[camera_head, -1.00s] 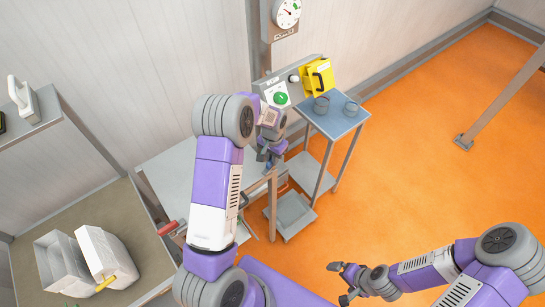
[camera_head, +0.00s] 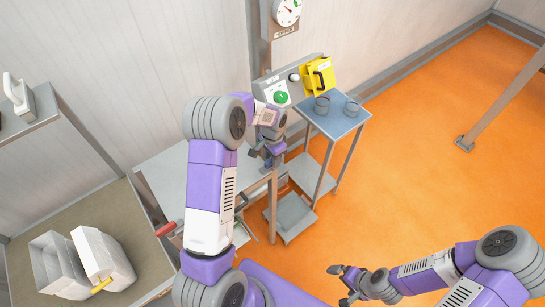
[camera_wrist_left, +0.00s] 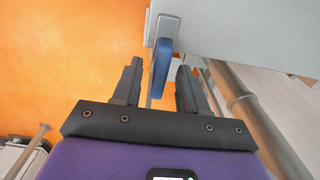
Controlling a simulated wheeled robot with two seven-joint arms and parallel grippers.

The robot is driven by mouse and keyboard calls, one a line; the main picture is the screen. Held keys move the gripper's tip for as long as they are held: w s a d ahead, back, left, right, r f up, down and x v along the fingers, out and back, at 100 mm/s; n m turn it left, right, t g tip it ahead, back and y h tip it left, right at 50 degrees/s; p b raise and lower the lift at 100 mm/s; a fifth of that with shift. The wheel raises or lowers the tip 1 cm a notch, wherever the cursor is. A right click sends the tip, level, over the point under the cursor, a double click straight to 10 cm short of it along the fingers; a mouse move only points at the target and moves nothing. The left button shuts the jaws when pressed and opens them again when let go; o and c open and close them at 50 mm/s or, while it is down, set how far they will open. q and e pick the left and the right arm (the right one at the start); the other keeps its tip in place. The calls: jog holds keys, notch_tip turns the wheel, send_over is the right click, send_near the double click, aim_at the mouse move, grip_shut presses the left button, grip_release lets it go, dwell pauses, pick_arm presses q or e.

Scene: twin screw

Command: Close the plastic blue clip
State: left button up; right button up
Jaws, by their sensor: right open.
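The blue clip (camera_wrist_left: 162,62) shows in the left wrist view as a narrow blue bar hanging from a grey bracket (camera_wrist_left: 164,26) at the edge of a grey panel. My left gripper (camera_wrist_left: 160,72) is open, and the clip appears in the gap between its two dark fingers, nearer the right one. I see no clear contact, and the depth is hard to judge. In the head view my left gripper (camera_head: 268,164) is at the right end of the grey worktable, and the clip cannot be made out there. My right gripper (camera_head: 345,284) is open and empty, low over the orange floor.
The grey worktable (camera_head: 165,172) stands below my left arm. A small blue-grey side table (camera_head: 338,122) with two grey cups is beside it, near a yellow box (camera_head: 317,75) and a green-button panel (camera_head: 279,97). White containers (camera_head: 103,262) lie at lower left. Orange floor is open at right.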

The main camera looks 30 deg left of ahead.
pick_arm(q)
notch_tip(320, 180, up, 8)
jog(key=shift+f, duration=0.2)
dwell(0.4)
jog(key=shift+s+f, duration=0.1)
dwell(0.3)
